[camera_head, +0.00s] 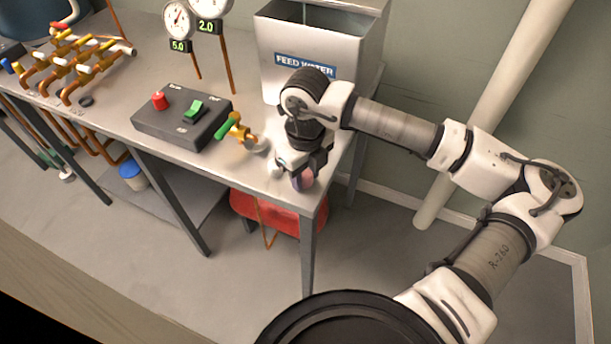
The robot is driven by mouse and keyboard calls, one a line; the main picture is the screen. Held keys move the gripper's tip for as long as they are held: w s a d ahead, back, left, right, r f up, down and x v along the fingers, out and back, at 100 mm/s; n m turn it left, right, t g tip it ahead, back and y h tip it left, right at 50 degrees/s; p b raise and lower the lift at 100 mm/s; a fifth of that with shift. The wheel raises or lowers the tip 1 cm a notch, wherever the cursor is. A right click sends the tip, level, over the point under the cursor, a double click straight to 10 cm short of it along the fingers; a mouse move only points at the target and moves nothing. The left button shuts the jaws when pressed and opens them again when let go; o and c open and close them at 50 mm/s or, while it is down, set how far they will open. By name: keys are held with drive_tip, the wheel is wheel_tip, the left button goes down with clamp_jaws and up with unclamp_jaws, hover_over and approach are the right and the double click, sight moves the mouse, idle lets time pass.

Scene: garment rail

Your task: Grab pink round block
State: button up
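A small white round thing (275,170) lies just left of my gripper. A green-handled valve (237,131) and a grey switch box (183,118) stand farther left. The feed water tank (345,52) stands behind. The table's front edge (240,180) is close.

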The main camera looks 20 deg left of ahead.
drive_tip(key=c, duration=0.6)
drive_tip(key=shift+o, duration=0.2)
drive_tip(key=shift+r, duration=0.1)
